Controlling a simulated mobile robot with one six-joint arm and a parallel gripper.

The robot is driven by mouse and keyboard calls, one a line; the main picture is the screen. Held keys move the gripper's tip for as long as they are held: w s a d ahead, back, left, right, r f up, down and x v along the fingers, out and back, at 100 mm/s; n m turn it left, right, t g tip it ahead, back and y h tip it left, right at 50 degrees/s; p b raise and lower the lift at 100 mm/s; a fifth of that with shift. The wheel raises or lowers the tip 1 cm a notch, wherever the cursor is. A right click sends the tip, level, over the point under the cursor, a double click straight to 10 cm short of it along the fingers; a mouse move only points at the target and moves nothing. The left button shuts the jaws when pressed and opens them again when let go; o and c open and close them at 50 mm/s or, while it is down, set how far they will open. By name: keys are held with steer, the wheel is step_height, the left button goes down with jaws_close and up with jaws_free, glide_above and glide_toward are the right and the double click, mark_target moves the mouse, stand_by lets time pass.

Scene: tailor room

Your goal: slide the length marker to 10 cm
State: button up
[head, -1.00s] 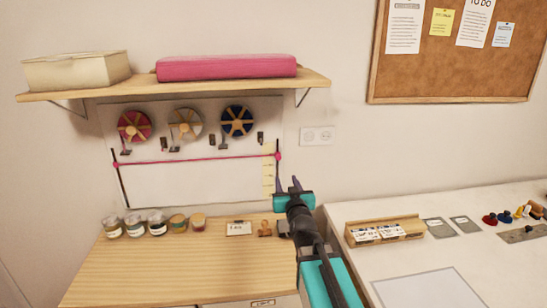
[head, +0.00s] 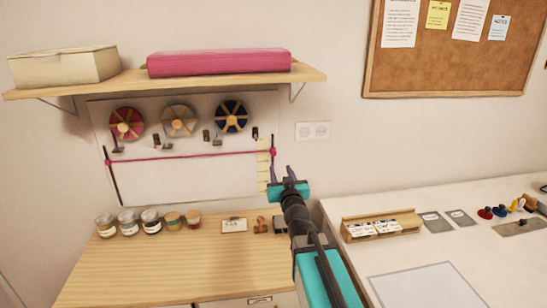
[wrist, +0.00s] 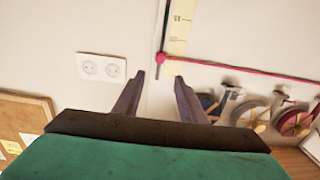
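A pink line (head: 190,155) runs across the white wall board between two dark upright rails. A pink knob (head: 273,151) sits on the right rail at the line's end and looks like the length marker. It also shows in the wrist view (wrist: 160,57), just beyond the fingertips. Pale yellow scale labels (head: 263,170) run beside that rail; their numbers are too small to read. My gripper (head: 282,169) is just below and slightly right of the knob in the head view. In the wrist view my gripper (wrist: 159,77) has its fingers apart, with nothing between them.
Three ribbon spools (head: 179,120) hang on the board above the line. A shelf (head: 200,81) with boxes is higher up. Below, several jars (head: 128,224) stand on the wooden table (head: 170,270). A white socket (head: 313,131) is right of the board. A white table is at right.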

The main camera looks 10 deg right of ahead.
mark_target(274, 153)
steer(key=shift+w, duration=6.4)
jaws_close()
